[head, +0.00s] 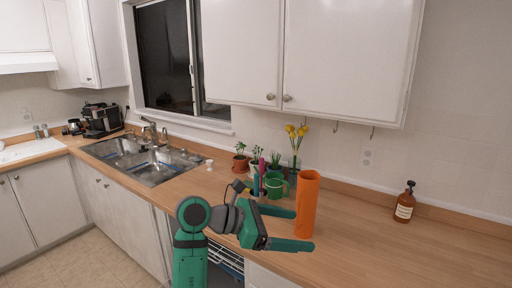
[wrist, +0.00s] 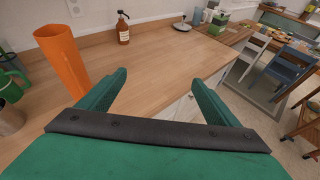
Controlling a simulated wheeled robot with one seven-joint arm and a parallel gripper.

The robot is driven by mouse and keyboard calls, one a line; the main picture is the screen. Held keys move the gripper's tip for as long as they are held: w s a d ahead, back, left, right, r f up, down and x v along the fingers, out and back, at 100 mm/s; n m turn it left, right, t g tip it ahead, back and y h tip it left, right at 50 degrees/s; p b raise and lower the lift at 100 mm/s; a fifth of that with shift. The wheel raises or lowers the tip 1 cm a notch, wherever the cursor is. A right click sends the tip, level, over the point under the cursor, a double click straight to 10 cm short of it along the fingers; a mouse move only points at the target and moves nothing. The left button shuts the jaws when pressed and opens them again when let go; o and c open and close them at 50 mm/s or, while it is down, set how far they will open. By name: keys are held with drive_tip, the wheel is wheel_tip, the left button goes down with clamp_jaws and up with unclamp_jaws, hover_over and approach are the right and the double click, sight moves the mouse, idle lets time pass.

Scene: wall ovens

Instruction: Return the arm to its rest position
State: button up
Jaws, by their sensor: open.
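My gripper (head: 291,229) is green and sits over the front part of the wooden counter in the head view, fingers pointing right. In the wrist view my gripper (wrist: 155,90) shows two fingers spread apart with nothing between them. My green arm rises at the bottom of the head view, bent at the elbow. A tall orange vase (head: 307,205) stands upright on the counter just behind the fingers in the head view; whether they touch it cannot be told there. In the wrist view the orange vase (wrist: 63,58) is left of the fingers, apart from them.
A green mug (head: 274,188), potted plants (head: 240,162) and yellow flowers (head: 296,135) stand behind the gripper. A brown bottle (head: 405,203) is to the right, a sink (head: 150,165) to the left. White cabinets (head: 345,60) hang above. The right counter is mostly clear.

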wheel_tip(320, 180, down, 19)
drive_tip(key=w+d+t+y, duration=0.1)
drive_tip(key=d+t, duration=0.2)
drive_tip(key=t, duration=0.4)
drive_tip(key=s+a+f+m+t+y, duration=0.1)
drive_tip(key=s+a+f+t+y, duration=0.15)
drive_tip(key=s+f, duration=0.4)
drive_tip(key=s+a+f+m+t+y, duration=0.1)
drive_tip(key=s+f+y, duration=0.2)
drive_tip(key=f, duration=0.7)
drive_tip(key=s+a+f+m+y, duration=0.3)
drive_tip(key=s, duration=0.6)
drive_tip(key=s+a+f+m+y, duration=0.2)
drive_tip(key=s+f+m+y, duration=0.1)
drive_tip(key=s, duration=0.6)
drive_tip(key=s+a+r+m, duration=0.1)
drive_tip(key=s+r+m, duration=0.2)
drive_tip(key=s, duration=0.3)
drive_tip(key=s+a+r+m+t, duration=0.1)
drive_tip(key=s+r+m, duration=0.1)
drive_tip(key=s+m, duration=0.3)
drive_tip(key=s+a+r+m+y, duration=0.1)
drive_tip(key=s+r+m, duration=0.2)
drive_tip(key=s, duration=0.3)
drive_tip(key=shift+s+a+r+m+t, duration=0.3)
drive_tip(key=shift+a+m+t, duration=0.05)
drive_tip(key=shift+m, duration=0.25)
